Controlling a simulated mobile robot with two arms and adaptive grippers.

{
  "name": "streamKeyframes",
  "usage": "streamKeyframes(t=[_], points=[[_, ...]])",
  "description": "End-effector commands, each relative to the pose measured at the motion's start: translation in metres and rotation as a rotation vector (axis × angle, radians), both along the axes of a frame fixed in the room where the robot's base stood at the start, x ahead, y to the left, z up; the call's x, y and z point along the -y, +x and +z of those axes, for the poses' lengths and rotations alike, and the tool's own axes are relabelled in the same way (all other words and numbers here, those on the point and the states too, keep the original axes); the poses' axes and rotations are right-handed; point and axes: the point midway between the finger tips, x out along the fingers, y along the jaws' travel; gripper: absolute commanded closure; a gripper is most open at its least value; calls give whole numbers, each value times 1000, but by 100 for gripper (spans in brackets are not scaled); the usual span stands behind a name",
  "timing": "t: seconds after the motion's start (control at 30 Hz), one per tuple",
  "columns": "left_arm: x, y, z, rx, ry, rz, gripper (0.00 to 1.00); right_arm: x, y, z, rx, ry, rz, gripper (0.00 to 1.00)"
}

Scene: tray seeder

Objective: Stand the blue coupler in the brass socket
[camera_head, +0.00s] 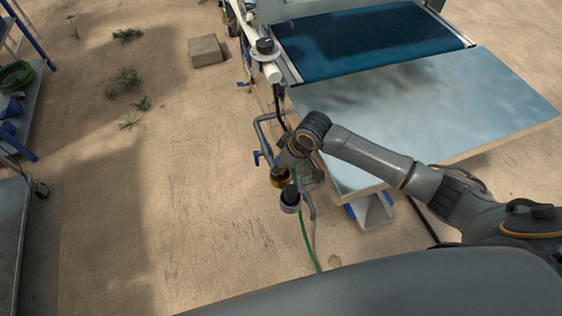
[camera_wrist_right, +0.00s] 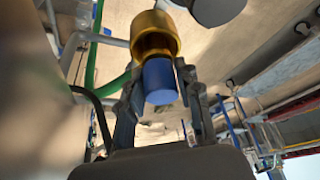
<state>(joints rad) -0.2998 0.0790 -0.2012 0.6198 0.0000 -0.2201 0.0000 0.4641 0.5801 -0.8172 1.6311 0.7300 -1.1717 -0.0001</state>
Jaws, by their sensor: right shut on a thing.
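The brass socket (camera_head: 279,180) is on the pipework beside the grey table, left of my right gripper in the head view. It also shows large at the top of the right wrist view (camera_wrist_right: 154,32). The blue coupler (camera_wrist_right: 159,82) is between the fingers of my right gripper (camera_wrist_right: 163,92), which is shut on it. One end of the coupler meets the mouth of the brass socket in the wrist view; I cannot tell how deep it sits. In the head view my right gripper (camera_head: 296,168) hides the coupler. My left gripper is not in view.
A grey table (camera_head: 430,110) with a blue belt (camera_head: 370,40) behind it lies right of the pipework. A dark-topped fitting (camera_head: 290,198) stands just in front of the socket. A green hose (camera_head: 306,245) runs along the ground.

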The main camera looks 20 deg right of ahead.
Motion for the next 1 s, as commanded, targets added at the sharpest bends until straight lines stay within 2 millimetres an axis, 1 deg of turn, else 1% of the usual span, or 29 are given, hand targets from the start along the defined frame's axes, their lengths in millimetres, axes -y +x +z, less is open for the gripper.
streamKeyframes(t=[0.37, 0.7, 1.0], points=[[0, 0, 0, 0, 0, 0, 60, 0, 0, 1, 2, 1, 0, 100], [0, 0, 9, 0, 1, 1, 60, 0, 1, 2, 1, 1, 0, 100], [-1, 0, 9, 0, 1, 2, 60, 0, 1, 0, 2, 1, 0, 100]])
